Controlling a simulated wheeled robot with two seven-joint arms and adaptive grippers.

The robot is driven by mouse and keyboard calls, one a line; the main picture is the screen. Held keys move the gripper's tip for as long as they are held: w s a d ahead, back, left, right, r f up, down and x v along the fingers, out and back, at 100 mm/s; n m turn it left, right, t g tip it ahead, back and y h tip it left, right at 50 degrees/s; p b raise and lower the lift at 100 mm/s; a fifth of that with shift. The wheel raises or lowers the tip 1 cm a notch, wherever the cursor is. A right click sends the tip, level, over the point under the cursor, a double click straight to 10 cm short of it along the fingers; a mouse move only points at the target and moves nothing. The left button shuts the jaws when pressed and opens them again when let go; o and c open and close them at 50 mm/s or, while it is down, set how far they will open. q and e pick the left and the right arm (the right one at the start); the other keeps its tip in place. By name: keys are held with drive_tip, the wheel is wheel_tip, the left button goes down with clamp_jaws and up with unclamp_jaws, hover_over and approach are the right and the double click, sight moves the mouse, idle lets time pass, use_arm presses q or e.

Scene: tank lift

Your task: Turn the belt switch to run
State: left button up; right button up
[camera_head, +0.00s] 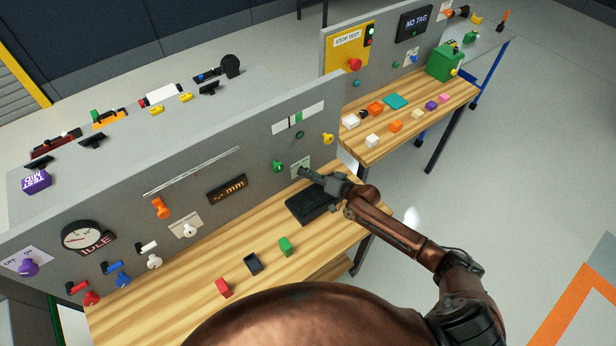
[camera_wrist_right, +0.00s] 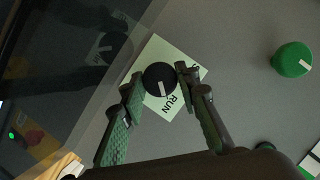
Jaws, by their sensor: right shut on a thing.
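The belt switch, a round black knob (camera_wrist_right: 159,79) with a white pointer line, sits on a pale label plate (camera_wrist_right: 181,103) marked RUN in the right wrist view. Its pointer line points toward the lower part of the plate, near the word RUN. In the head view the plate (camera_head: 300,166) shows on the grey panel, and my gripper hides the knob. My right gripper (camera_wrist_right: 156,86) has its two fingers on either side of the knob, shut on it. It also shows against the panel in the head view (camera_head: 308,174). My left gripper is not in view.
A green knob (camera_head: 278,167) and a yellow knob (camera_head: 328,139) are near the switch on the panel. A black box (camera_head: 308,207) lies on the bench below my right gripper. Red, black and green blocks (camera_head: 285,246) lie on the bench further left.

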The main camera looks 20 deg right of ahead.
idle(0.5)
drive_tip(key=o, duration=1.2)
drive_tip(key=shift+c, duration=0.2)
drive_tip(key=shift+s+d, duration=0.25)
drive_tip(key=shift+s, duration=0.05)
drive_tip(key=v, duration=1.1)
drive_tip(key=shift+s+d+r, duration=0.1)
